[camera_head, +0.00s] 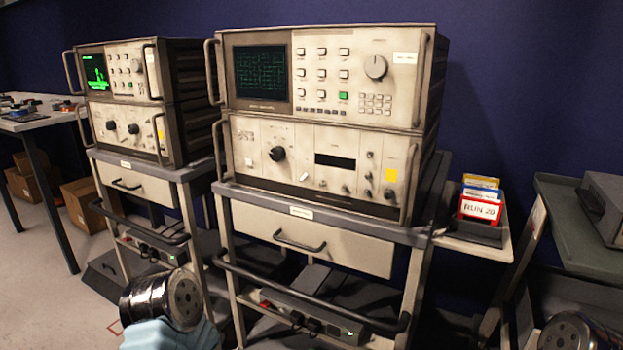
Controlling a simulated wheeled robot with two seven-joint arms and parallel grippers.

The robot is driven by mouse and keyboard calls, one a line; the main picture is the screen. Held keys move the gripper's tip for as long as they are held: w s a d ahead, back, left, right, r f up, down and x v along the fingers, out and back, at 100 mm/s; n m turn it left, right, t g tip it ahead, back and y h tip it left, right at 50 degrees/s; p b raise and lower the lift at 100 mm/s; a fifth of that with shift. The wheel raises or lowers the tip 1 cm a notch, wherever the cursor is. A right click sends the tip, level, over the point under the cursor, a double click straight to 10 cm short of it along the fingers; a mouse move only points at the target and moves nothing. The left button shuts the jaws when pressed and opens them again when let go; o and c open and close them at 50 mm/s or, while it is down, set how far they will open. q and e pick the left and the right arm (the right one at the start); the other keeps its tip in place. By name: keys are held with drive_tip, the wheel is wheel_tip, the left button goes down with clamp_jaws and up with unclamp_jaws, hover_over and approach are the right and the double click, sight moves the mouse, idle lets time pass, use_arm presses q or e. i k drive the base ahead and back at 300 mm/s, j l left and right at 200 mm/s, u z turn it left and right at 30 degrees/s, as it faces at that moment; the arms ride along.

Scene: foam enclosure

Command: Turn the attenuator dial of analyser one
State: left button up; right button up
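Two stacked analysers stand on carts, and I cannot read which is analyser one. The nearer analyser (325,78) has a dark screen with a faint green trace and a large grey dial (376,67) at its upper right. The unit below it (318,168) has a black knob (277,154) at left. The farther analyser (118,72) at left shows a bright green trace, and its lower unit has two dark knobs (133,128). I cannot tell which knob is the attenuator dial. Parts of my arms show at the bottom edge; neither gripper's fingers are in view.
The near cart (303,227) has a drawer and a front bar handle. A side tray (478,243) holds coloured cards, the front one red-framed. A grey-green cart (573,215) stands at right. A table (38,122) and cardboard boxes (85,203) are at left. Floor is clear at lower left.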

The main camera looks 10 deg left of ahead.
sight(110, 126)
drive_tip(key=j+u, duration=0.75)
drive_tip(key=u, duration=0.15)
drive_tip(key=i, duration=0.05)
